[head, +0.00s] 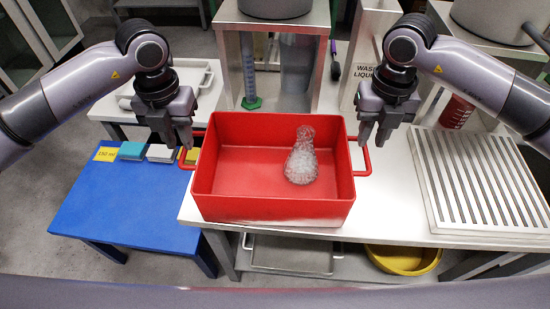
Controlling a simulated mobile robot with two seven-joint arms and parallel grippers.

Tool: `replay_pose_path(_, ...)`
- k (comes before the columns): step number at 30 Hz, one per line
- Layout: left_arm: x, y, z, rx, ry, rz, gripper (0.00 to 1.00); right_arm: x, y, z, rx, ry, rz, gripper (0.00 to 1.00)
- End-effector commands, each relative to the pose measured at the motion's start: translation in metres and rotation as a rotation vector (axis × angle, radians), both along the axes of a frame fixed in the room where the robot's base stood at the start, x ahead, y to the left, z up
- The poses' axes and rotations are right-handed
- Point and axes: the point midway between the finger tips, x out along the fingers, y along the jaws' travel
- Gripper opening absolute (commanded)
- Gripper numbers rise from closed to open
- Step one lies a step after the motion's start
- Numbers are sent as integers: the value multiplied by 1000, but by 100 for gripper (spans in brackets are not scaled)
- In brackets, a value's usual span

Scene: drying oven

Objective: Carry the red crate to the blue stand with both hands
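The red crate (228,185) stands upright on the white table, near its left end, with a clear glass flask (302,160) inside it. It has a red handle on its left side (187,160) and another on its right side (364,158). The blue stand (130,205) is a low blue table to the left of the white table. My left gripper (179,143) is open, pointing down at the crate's left handle. My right gripper (372,140) is open, pointing down at the right handle. I cannot tell whether either touches its handle.
Small coloured blocks and a yellow label (106,154) lie along the blue stand's back edge; its front is clear. A slatted metal rack (480,180) lies right of the crate. Behind the crate is a metal shelf (272,28) with glassware. A yellow bowl (403,260) sits below.

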Motion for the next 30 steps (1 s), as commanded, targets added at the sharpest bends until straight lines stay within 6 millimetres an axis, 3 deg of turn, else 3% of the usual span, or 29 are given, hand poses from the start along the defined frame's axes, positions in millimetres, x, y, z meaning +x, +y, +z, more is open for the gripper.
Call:
replay_pose_path(11, 0, 0, -6, 0, 2, 0, 26, 0, 0, -6, 0, 2, -1, 26)
replay_pose_path(24, -1, 0, -63, -1, 2, 0, 26, -1, 0, -63, 0, 2, 0, 26)
replay_pose_path(30, 0, 0, -71, 0, -1, 0, 26, 0, 0, -71, 0, 0, 0, 26)
